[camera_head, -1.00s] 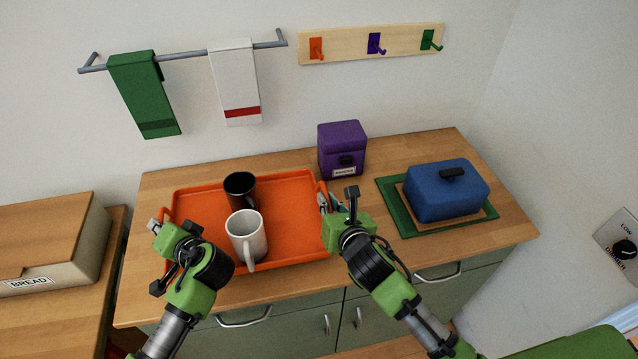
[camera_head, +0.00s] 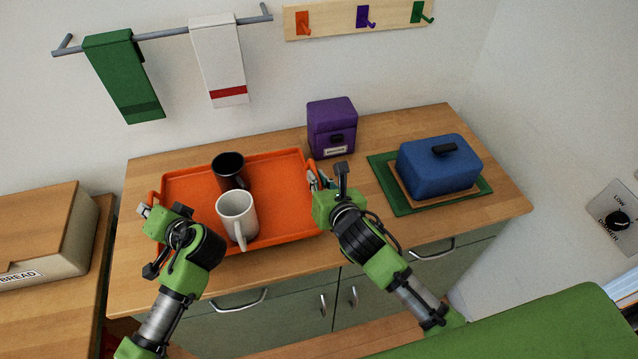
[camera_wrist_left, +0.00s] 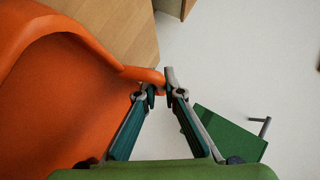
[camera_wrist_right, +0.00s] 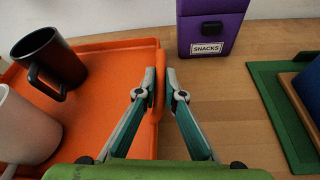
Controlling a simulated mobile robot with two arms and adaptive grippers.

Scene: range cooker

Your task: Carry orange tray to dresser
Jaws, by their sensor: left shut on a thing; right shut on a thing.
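The orange tray (camera_head: 275,185) lies level over the wooden top of a cabinet with grey-green fronts (camera_head: 430,112), which looks like the dresser. I cannot tell whether its underside touches the top. A black mug (camera_head: 228,170) and a white mug (camera_head: 236,215) stand upright on the tray. My left gripper (camera_wrist_left: 160,86) is shut on the tray's left handle, which shows between its fingertips. My right gripper (camera_wrist_right: 160,84) is shut on the tray's right handle. In the head view, my left wrist hides the tray's front left corner.
A purple snacks box (camera_head: 331,128) stands behind the tray's right end. A blue lidded dish (camera_head: 438,165) sits on a green mat (camera_head: 385,180) to the right. A bread box (camera_head: 40,235) is on the lower left counter. Towels (camera_head: 122,78) hang on the wall rail.

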